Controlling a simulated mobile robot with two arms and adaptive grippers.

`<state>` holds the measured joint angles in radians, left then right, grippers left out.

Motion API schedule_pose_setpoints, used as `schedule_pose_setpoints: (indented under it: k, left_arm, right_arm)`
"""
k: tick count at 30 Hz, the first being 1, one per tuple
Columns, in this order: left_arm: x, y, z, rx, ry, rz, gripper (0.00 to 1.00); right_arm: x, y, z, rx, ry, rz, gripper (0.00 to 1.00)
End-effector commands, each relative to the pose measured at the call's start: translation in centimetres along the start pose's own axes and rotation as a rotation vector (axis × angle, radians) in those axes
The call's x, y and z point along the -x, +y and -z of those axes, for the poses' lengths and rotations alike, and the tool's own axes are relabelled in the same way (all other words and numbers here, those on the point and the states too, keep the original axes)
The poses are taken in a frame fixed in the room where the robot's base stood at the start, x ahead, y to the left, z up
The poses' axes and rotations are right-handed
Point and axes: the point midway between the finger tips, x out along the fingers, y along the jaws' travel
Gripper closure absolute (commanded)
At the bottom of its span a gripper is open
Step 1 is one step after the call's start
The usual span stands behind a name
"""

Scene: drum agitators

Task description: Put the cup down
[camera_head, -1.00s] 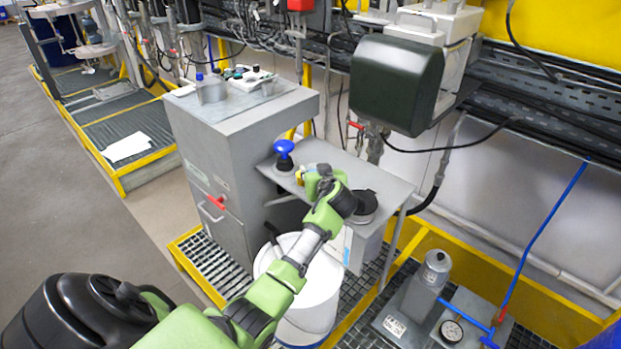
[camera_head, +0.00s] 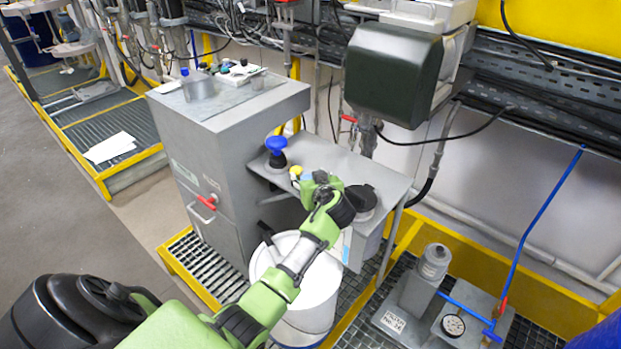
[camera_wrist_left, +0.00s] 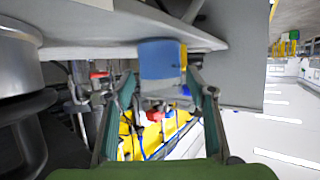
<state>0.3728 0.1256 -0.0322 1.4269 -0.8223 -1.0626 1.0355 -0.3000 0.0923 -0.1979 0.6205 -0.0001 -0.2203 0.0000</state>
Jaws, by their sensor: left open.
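My left gripper (camera_head: 312,186) is over the small grey shelf (camera_head: 322,158), and it also shows in the left wrist view (camera_wrist_left: 160,82) with its two fingers wide apart. In that view, which looks upside down, a blue cup-like object (camera_wrist_left: 161,60) rests against the shelf surface, between or just beyond the fingertips. No finger visibly presses on it. In the head view a small yellow-topped item (camera_head: 296,171) shows at the fingertips; I cannot tell whether it is part of the cup. My right gripper is not in view.
A blue-topped item (camera_head: 276,150) stands at the shelf's left end. A black-lidded pot (camera_head: 361,199) sits close to the gripper's right. A large white drum (camera_head: 312,285) is under my arm. A dark green box (camera_head: 393,78) hangs above the shelf.

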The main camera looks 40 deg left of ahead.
Motion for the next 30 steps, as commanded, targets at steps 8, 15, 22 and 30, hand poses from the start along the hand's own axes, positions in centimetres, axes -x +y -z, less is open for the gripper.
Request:
schedule_pose_setpoints:
  k: [8,15,22,30]
  left_arm:
    - [2.8,0.1,-0.1,0.003,0.0,-0.003,0.5]
    - [7.5,0.2,-0.2,0.004,0.0,-0.005,0.5]
    - [10.9,0.1,-0.1,0.003,0.0,-0.003,0.5]
    - [12.0,0.0,0.1,0.001,0.001,-0.001,0.5]
  right_arm:
    - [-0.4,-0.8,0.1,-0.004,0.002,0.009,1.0]
    - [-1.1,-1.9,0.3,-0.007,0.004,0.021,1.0]
    - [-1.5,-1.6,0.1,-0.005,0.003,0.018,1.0]
    - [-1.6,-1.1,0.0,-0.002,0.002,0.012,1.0]
